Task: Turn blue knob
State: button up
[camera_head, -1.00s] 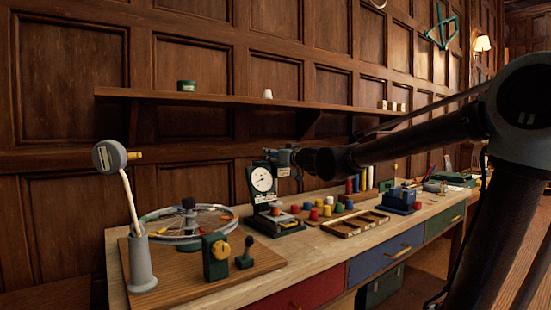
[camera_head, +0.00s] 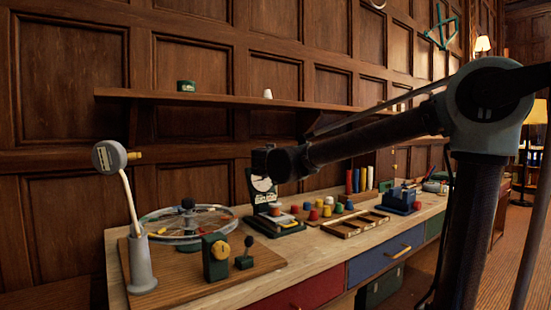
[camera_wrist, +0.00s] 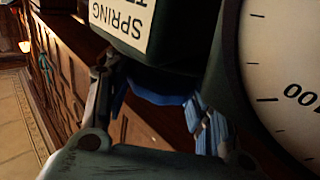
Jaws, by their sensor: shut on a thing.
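A spring tester with a round white dial (camera_head: 262,184) stands on the bench in the head view, its upper part partly covered by my arm. In the wrist view its dark body carries a white label (camera_wrist: 118,22) reading "SPRING", and the large dial face (camera_wrist: 285,75) fills the right side. The blue knob (camera_wrist: 165,97) shows as a blue curved edge under the dark body. My gripper (camera_wrist: 155,108) is shut on it, one finger at each side. The knob's far side is hidden. In the head view the gripper is hidden behind my arm's end.
A wooden board (camera_head: 180,284) with a yellow-knobbed green block (camera_head: 215,257) is at the left, by a wheel (camera_head: 187,222) and a gauge on a stand (camera_head: 109,156). Several coloured pegs and an open wooden tray (camera_head: 355,224) lie right of the tester. A shelf (camera_head: 220,99) runs above.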

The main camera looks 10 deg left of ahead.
jog(key=shift+m+h, duration=1.1)
jog(key=shift+h, duration=0.9)
jog(key=o, duration=1.1)
jog(key=shift+s, duration=0.1)
jog(key=s, duration=0.3)
jog(key=s+a, duration=0.1)
jog(key=s, duration=0.7)
jog(key=shift+s+a+f, duration=0.1)
jog(key=shift+s+a, duration=0.05)
jog(key=shift+s, duration=0.1)
